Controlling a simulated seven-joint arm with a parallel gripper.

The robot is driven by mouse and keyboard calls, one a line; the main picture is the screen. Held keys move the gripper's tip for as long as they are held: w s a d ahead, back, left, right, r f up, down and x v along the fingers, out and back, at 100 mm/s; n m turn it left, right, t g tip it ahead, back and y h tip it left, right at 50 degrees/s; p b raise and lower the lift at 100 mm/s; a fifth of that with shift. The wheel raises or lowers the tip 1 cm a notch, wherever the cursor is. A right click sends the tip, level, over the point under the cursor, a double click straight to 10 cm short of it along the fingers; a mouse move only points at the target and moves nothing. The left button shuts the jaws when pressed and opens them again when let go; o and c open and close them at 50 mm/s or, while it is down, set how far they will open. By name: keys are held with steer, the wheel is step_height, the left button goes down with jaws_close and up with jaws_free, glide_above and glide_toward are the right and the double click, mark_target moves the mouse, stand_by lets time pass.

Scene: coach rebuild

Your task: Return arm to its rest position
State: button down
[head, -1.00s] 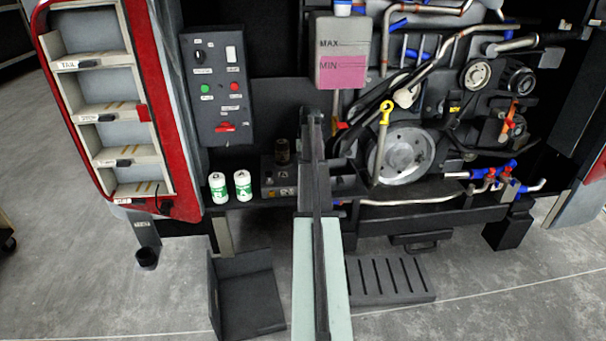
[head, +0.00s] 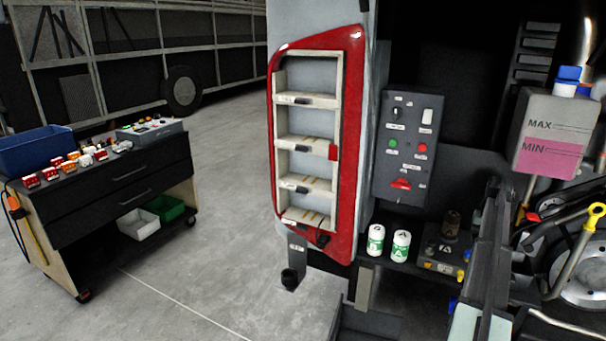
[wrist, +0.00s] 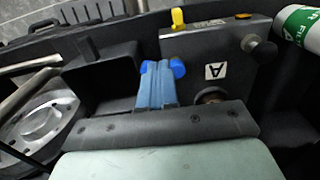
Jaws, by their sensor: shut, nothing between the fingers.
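My gripper (wrist: 162,68) is in the wrist view, its two blue-tipped fingers together with nothing held between them. It is in front of a dark block (wrist: 215,60) marked A, with a yellow knob on its edge. I cannot tell the gap between them. In the head view my dark and pale green arm stands at the lower right, beside the same block (head: 437,262). The fingers are not clearly visible there.
Two white-green canisters (head: 389,243) stand on the ledge left of the block. A red-framed shelf (head: 335,150), control panel (head: 407,147) and pink-filled tank (head: 550,140) are nearby. A tool cart (head: 110,195) stands at far left, with open floor between.

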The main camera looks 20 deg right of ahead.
steer(key=w+a+f+n, duration=0.1)
steer(key=w+a+f, duration=0.3)
steer(key=a, duration=0.7)
steer(key=w+a+f+n, duration=0.2)
steer(key=a+f, duration=0.5)
steer(key=a, duration=0.5)
steer(key=w+a+f+n, duration=0.1)
steer(key=w+a+f, duration=0.3)
steer(key=a, duration=0.7)
steer(key=s+a+f+n, duration=0.2)
steer(key=s+a+f, duration=0.2)
steer(key=a, duration=0.7)
steer(key=s+a+f+n, duration=0.1)
steer(key=s+a+f, duration=0.3)
steer(key=a, duration=0.6)
steer(key=s+a+f+n, duration=0.2)
steer(key=s+a+f, duration=0.2)
steer(key=a, duration=0.7)
steer(key=s+f+g, duration=0.3)
steer(key=s+f, duration=0.7)
steer(key=s, duration=0.4)
steer(key=s+f+g, duration=0.3)
steer(key=s+f, duration=0.7)
steer(key=s, duration=0.5)
steer(key=shift+s+d+g, duration=0.2)
steer(key=shift+d+g, duration=0.2)
